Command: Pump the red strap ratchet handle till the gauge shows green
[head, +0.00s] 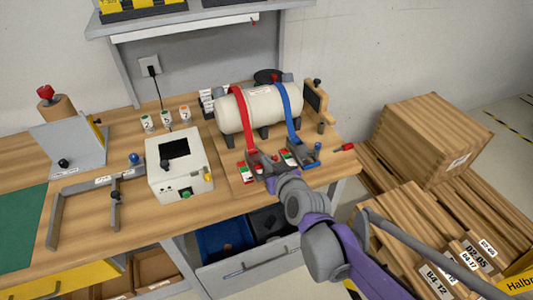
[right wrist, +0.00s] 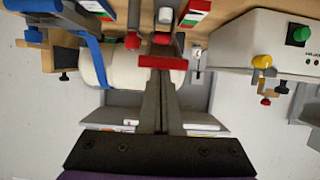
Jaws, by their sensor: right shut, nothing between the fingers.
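A cream tank (head: 262,108) lies on the workbench, bound by a red strap (head: 243,115) and a blue strap (head: 287,110). The red strap's ratchet (head: 252,160) is at its lower end, partly hidden by my right gripper (head: 266,170). A red crossbar (right wrist: 163,62) lies across my fingers in the right wrist view; I cannot tell whether they touch. My right gripper (right wrist: 158,75) is shut and empty. The red-side gauge (head: 244,172) has red, white and green parts; its reading is too small to tell. My left gripper is out of view.
The blue ratchet (head: 305,157), with a blue knob, stands close to the right. A white box (head: 180,165) with a dark screen and green button stands left. Wooden crates (head: 430,135) are right of the bench.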

